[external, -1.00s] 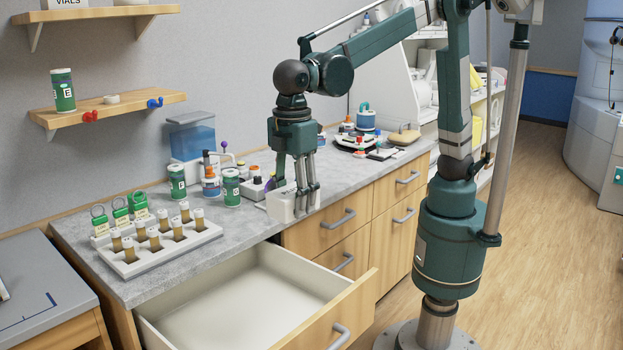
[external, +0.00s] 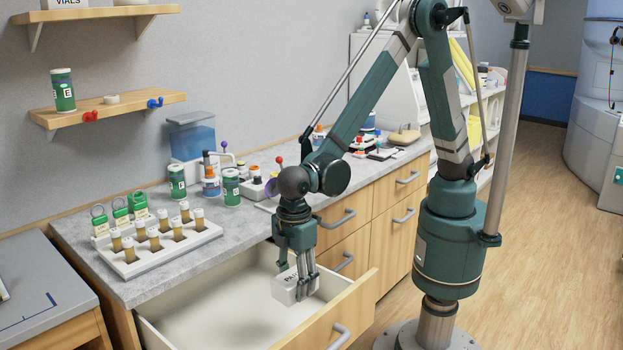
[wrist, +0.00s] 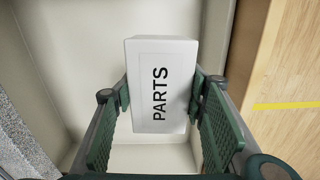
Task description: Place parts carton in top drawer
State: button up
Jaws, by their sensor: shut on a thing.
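The parts carton (external: 287,287) is a small white box with black "PARTS" lettering, which reads clearly in the wrist view (wrist: 144,88). My gripper (external: 296,285) is shut on it, with a green finger pad on each side of the box in the wrist view (wrist: 161,92). The top drawer (external: 215,315) is pulled open, with a pale, empty-looking interior. The carton is within the drawer's outline, near its right end and wooden front. Whether its underside touches the drawer floor I cannot tell.
The drawer front (external: 345,312) stands close beside my gripper. The grey counter (external: 160,275) above holds a white rack (external: 165,250) of vials and several green-labelled jars. The left part of the drawer is clear. Closed drawers are at the right.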

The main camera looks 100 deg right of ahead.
aim_at(296, 324)
notch_tip(296, 324, down, 5)
jog(key=shift+r, duration=0.1)
dwell(0.5)
jog(key=shift+f+b, duration=0.75)
jog(key=shift+f, duration=2.45)
jog(key=shift+f+b, duration=0.45)
jog(key=shift+f, duration=1.4)
jog(key=shift+f, duration=0.2)
jog(key=o, duration=0.9)
jog(key=shift+o, duration=0.2)
